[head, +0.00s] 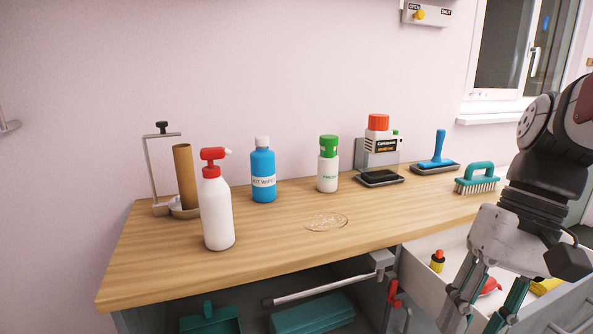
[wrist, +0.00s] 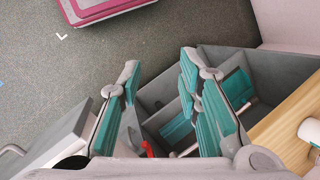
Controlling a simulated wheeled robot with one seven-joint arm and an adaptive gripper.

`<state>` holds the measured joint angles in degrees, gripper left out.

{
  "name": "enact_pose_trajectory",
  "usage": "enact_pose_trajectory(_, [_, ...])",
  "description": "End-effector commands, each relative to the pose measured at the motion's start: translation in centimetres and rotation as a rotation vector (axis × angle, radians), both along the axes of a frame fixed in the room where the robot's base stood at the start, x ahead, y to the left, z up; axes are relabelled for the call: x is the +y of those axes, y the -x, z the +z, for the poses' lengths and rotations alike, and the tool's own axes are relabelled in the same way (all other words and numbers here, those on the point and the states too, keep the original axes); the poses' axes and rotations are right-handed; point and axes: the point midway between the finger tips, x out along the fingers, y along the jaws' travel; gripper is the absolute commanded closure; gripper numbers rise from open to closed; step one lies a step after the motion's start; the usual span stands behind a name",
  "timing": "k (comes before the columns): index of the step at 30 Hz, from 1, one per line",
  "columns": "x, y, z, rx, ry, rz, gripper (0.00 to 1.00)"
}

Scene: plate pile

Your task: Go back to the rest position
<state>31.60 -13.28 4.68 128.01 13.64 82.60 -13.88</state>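My gripper (head: 484,302) hangs at the right of the head view, pointing down in front of the open white drawer (head: 425,277). In the wrist view my gripper (wrist: 160,95) has its two teal-padded fingers spread well apart, with nothing held between them. Beyond the fingers lie a grey compartmented drawer or cabinet (wrist: 160,92) and the grey floor (wrist: 190,25). In the head view the finger ends are partly cut off by the lower edge.
The wooden worktop (head: 160,265) bears a white spray bottle (head: 217,215), a blue bottle (head: 263,175), a green-capped bottle (head: 328,172), a clear puddle-like patch (head: 327,222) and a teal brush (head: 475,180). A red-handled tool (head: 393,293) hangs beside the drawer. The open drawer juts out near my gripper.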

Motion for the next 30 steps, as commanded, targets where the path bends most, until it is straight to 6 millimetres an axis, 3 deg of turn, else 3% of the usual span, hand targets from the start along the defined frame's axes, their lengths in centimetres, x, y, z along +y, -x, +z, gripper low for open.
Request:
enact_pose_trajectory(3, [2.3, 2.9, 0.1, -0.046, 0.106, 0.081, 0.69])
enact_pose_trajectory(9, [3.8, 6.7, -0.7, -0.133, 0.228, 0.176, 0.69])
enact_pose_trajectory(20, [4.1, 10.3, -2.4, -0.271, 0.327, 0.276, 0.69])
enact_pose_trajectory(30, [4.1, 9.6, 3.0, -0.333, 0.335, 0.264, 0.69])
